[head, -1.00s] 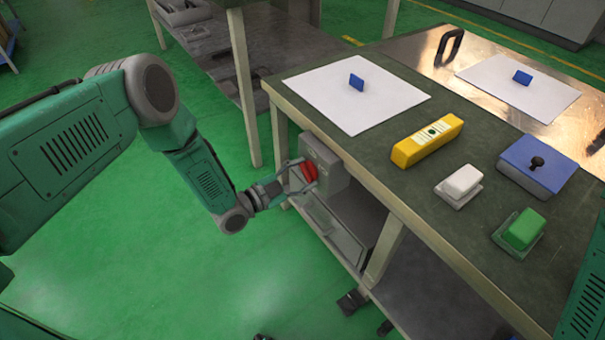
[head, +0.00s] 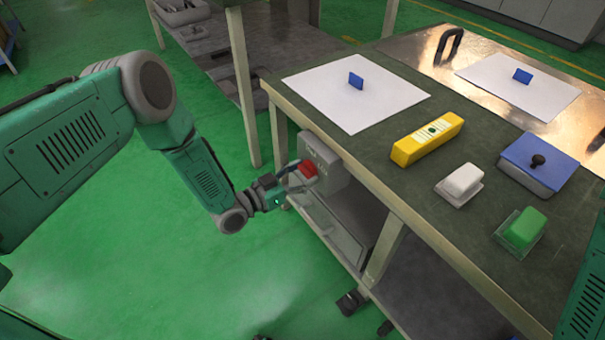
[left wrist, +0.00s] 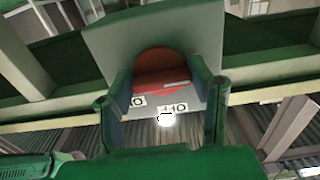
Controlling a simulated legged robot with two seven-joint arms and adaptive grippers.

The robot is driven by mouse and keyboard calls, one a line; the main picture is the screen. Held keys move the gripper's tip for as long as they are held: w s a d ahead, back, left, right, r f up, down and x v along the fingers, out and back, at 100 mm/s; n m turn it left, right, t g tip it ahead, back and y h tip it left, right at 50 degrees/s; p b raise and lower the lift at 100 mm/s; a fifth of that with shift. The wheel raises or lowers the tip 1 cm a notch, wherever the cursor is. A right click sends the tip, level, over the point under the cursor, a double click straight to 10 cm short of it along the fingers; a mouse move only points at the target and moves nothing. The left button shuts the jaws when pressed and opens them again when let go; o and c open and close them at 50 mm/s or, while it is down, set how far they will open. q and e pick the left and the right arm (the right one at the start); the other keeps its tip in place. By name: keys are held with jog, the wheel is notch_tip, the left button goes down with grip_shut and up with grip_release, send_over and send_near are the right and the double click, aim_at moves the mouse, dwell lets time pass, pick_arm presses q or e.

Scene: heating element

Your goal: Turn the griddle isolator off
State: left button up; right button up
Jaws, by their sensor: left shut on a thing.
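The isolator is a grey box (head: 322,160) on the side of the worktable, just under the tabletop edge. Its red rotary knob (head: 308,169) faces my left gripper (head: 298,177). In the left wrist view, the fingers of my left gripper (left wrist: 163,92) stand on both sides of the red knob (left wrist: 160,72) and are shut on it. The grey plate (left wrist: 125,40) lies behind it. White labels (left wrist: 172,107) show below the knob, one reading 0; the other is hard to read. A pale mark is on the knob's lower right. My right gripper is out of view.
A lower shelf and table leg (head: 384,248) are close below the isolator. Green floor is open at left.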

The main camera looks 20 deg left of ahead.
pick_arm(q)
jog(key=shift+d+r, duration=0.2)
jog(key=o, duration=1.2)
jog(key=shift+w, duration=0.1)
jog(key=shift+c, duration=0.2)
jog(key=shift+a+f, duration=0.1)
jog(key=v, duration=1.2)
jog(key=shift+f, duration=0.1)
